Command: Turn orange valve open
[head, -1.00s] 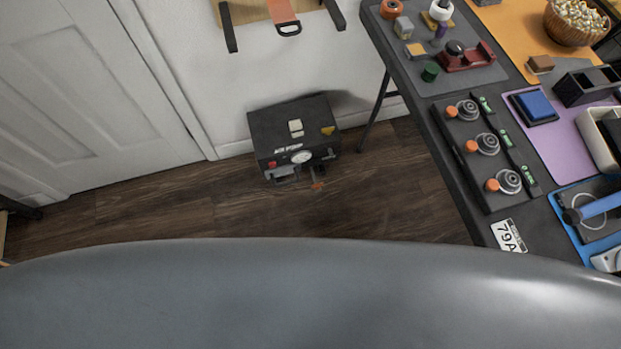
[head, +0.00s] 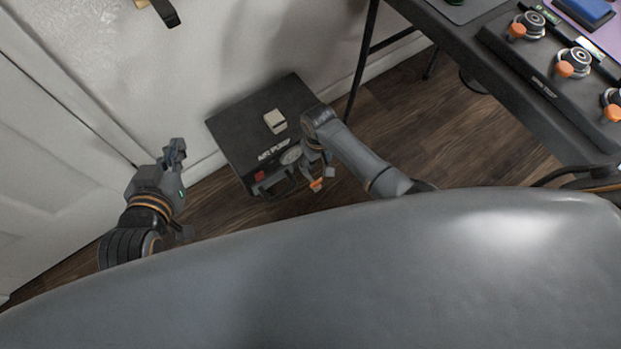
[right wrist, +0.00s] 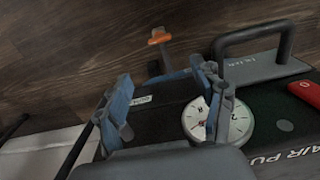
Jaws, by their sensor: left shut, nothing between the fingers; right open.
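The orange valve handle (head: 316,184) sticks out low at the front of the black air pump box (head: 240,125), which stands on the floor. In the right wrist view the orange valve handle (right wrist: 160,37) lies beyond my fingertips, near the top middle, with a gap between. My right gripper (head: 318,166) is open in front of the pump; its two fingers (right wrist: 165,84) show apart and empty in the right wrist view. The round gauge (right wrist: 218,118) is partly covered by the right finger. My left gripper (head: 176,156) is shut and empty, left of the pump.
A red button (head: 259,175) and a carrying handle (right wrist: 253,42) are on the pump's front. A dark workbench (head: 500,70) with several orange-knobbed parts stands at the right, its leg near the pump. A white door (head: 50,150) is at the left. Wooden floor (head: 440,140) is clear right of my arm.

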